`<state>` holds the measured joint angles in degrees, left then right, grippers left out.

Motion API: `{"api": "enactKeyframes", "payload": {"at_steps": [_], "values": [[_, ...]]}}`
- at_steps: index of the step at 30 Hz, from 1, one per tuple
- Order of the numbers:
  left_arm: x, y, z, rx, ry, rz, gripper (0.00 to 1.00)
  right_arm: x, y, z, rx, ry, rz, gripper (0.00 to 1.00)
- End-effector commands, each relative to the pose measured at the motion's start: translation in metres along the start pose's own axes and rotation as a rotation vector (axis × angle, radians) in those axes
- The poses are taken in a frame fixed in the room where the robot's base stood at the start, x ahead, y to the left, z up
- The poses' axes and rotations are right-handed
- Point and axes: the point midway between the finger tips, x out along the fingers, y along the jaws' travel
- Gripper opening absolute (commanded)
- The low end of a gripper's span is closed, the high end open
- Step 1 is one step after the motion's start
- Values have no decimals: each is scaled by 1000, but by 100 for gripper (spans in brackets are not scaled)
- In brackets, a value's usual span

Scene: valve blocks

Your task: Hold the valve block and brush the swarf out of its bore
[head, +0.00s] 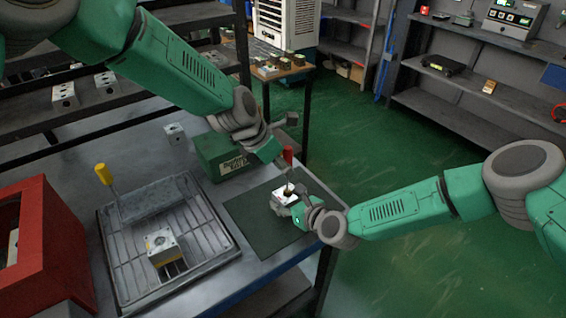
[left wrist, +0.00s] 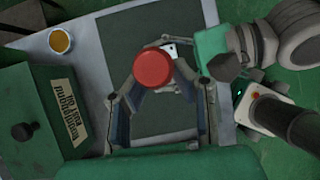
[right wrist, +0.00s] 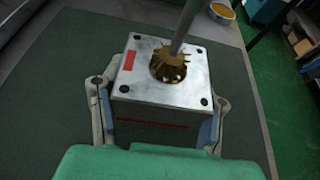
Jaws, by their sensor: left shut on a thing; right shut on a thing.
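The valve block (head: 283,196) is a pale metal cube over the dark mat, with a round bore in its top face. My right gripper (head: 294,207) is shut on it; in the right wrist view its fingers clasp two opposite sides of the block (right wrist: 160,88). My left gripper (head: 283,160) is above the block, shut on the red-handled brush (head: 288,153). The handle's round red end (left wrist: 153,69) lies between its fingers in the left wrist view. The brush's brassy bristles (right wrist: 168,66) sit at the bore mouth, partly inside. They hide the bore, so swarf inside cannot be told.
A slatted tray (head: 120,270) holds another block (head: 162,245) and a yellow-handled tool (head: 103,174). A green box (head: 215,150) and a small block (head: 174,133) stand behind. A red bin (head: 45,245) is at the left. The dark mat (head: 250,222) is clear around the held block.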

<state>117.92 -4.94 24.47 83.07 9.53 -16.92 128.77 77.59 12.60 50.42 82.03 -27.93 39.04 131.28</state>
Motion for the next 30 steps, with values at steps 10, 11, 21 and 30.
{"api": "enactKeyframes", "payload": {"at_steps": [10,11,21,30], "values": [[-8,0,5,1,-1,1,0,0,0,0,0,0,0,8],[-9,-1,6,1,-1,1,0,0,0,0,0,0,0,8],[-19,-2,11,1,-2,1,0,0,0,0,0,0,0,8],[-12,-1,7,0,0,-1,0,0,0,0,0,0,0,8]]}}
